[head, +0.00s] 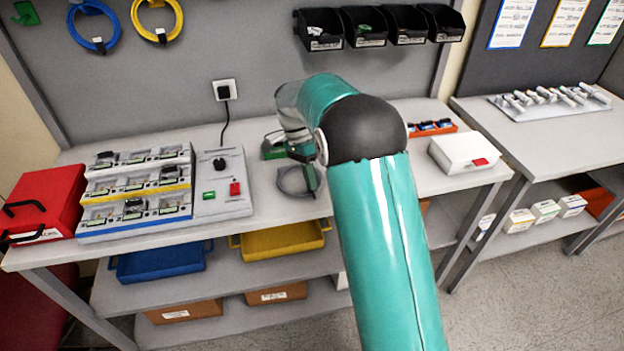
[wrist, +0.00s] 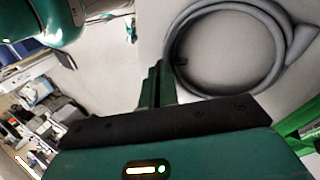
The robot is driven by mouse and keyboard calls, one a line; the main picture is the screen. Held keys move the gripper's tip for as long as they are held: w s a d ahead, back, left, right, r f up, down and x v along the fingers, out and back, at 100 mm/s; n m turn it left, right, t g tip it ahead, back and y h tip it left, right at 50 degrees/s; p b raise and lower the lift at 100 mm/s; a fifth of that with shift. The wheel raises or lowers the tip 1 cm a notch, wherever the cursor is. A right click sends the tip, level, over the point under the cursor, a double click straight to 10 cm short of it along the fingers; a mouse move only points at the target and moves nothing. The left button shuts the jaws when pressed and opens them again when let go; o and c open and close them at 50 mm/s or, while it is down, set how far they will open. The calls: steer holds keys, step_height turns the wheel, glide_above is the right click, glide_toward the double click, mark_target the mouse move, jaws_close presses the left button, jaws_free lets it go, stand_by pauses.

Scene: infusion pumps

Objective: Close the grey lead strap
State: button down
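The grey lead (head: 297,181) lies coiled on the bench beside and partly behind my gripper. In the wrist view, the coil (wrist: 272,38) is large at the top right, with a thicker end at the far right. A small dark piece shows at the coil's left side; I cannot tell if it is the strap or whether it is closed. My gripper (head: 311,184) points down at the bench near the coil. In the wrist view, its fingers (wrist: 158,72) are close together just left of the coil. I see nothing held between them.
A green device (head: 273,150) sits behind the coil; green parts (wrist: 303,122) show at the wrist view's right edge. Left are a pump rack (head: 137,188), a control panel (head: 222,190) and a red case (head: 42,203). A white box (head: 464,153) stands to the right.

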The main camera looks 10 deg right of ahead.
steer(key=shift+w+a+f+g+h, duration=0.1)
steer(key=shift+w+f+g+h, duration=0.05)
steer(key=shift+g, duration=0.35)
steer(key=shift+w+f+g+h, duration=0.1)
steer(key=shift+f+g+h, duration=0.05)
steer(key=shift+g, duration=0.35)
steer(key=c, duration=1.7)
jaws_free()
steer(key=shift+o, duration=0.3)
